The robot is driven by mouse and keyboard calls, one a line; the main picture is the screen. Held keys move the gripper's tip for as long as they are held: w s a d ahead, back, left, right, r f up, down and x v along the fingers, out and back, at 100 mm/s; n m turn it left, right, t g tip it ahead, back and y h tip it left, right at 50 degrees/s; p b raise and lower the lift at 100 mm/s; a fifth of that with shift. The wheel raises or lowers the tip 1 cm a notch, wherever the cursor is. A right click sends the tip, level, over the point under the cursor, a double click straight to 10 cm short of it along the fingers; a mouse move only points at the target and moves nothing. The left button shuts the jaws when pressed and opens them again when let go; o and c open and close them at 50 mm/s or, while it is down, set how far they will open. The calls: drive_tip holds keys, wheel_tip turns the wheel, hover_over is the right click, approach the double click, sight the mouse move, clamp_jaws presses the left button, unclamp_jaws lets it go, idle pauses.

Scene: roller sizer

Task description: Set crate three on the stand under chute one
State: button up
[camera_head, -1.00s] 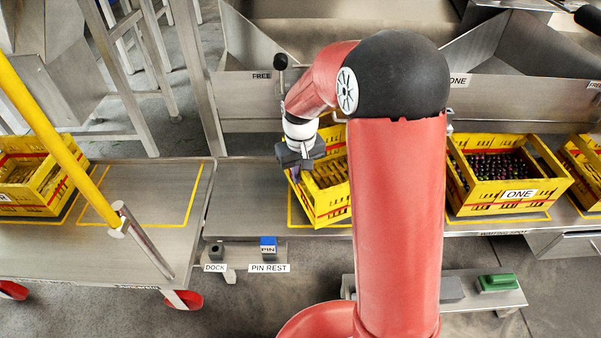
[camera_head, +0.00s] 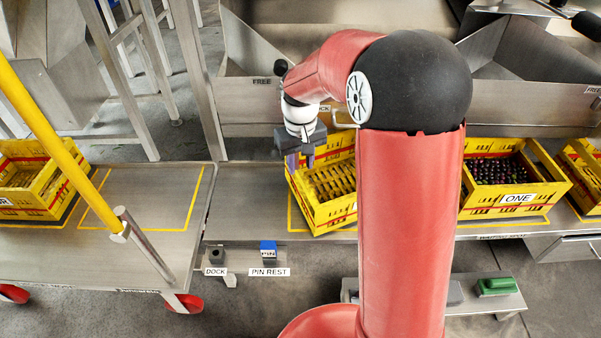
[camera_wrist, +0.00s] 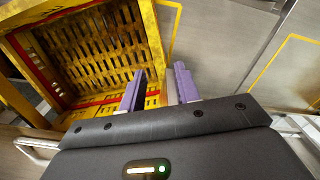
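An empty yellow slatted crate (camera_head: 334,214) sits askew on the stand, partly outside the yellow outline; my arm hides its right side and no number shows on it. It fills the upper left of the wrist view (camera_wrist: 95,50). My gripper (camera_head: 301,161) is at the crate's left back corner. In the wrist view the purple fingers (camera_wrist: 160,88) are apart, one on each side of the line of the crate's wall, with nothing clamped; contact is unclear. The chute marked ONE is behind my arm, its label hidden.
A crate labelled ONE (camera_head: 518,198), full of dark fruit, stands right of my arm. Another yellow crate (camera_head: 592,190) is at the right edge. A trolley on the left carries a yellow crate (camera_head: 40,205) beside an empty outlined spot (camera_head: 150,195). A blue pin block (camera_head: 268,249) sits in front.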

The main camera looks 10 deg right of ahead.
drive_tip(key=s+d+r+m+t, duration=0.1)
drive_tip(key=s+d+r+t, duration=0.1)
drive_tip(key=s+r, duration=1)
drive_tip(key=s+d+r+m+t, duration=0.1)
drive_tip(key=s+t, duration=0.2)
drive_tip(key=s, duration=0.9)
drive_tip(key=shift+t, duration=0.3)
drive_tip(key=shift+p, duration=0.3)
drive_tip(key=shift+r+p, duration=0.4)
drive_tip(key=shift+r, duration=0.05)
